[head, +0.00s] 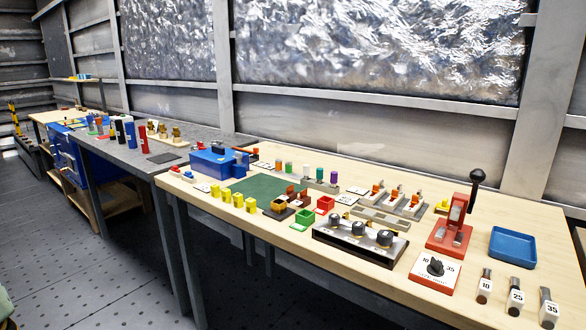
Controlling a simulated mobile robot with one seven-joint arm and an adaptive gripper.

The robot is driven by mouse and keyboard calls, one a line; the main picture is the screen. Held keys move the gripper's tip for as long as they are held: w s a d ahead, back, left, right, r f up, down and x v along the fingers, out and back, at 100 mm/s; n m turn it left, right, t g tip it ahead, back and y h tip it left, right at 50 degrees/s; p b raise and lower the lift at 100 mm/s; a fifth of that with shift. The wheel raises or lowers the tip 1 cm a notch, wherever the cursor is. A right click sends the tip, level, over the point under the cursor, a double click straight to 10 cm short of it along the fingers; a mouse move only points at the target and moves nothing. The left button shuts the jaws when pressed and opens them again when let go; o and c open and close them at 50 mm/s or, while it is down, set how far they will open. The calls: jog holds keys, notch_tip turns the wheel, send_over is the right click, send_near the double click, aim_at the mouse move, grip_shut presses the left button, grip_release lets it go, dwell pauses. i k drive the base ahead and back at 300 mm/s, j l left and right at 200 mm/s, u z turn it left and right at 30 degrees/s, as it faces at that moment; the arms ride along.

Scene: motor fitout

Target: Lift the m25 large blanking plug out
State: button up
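I cannot pick out the M25 large blanking plug for certain at this size. A blue motor-like housing (213,163) stands at the far left part of the wooden bench, with small orange-red parts at its top and sides. A row of upright pegs with coloured tops (306,173) stands behind the green mat (262,186). My gripper is not in view, so its state and its place relative to the plug do not show.
A grey bench (104,146) lies beyond.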

aim_at(385, 237)
jog(key=i+l+z, duration=0.45)
jog(key=i+l, duration=0.3)
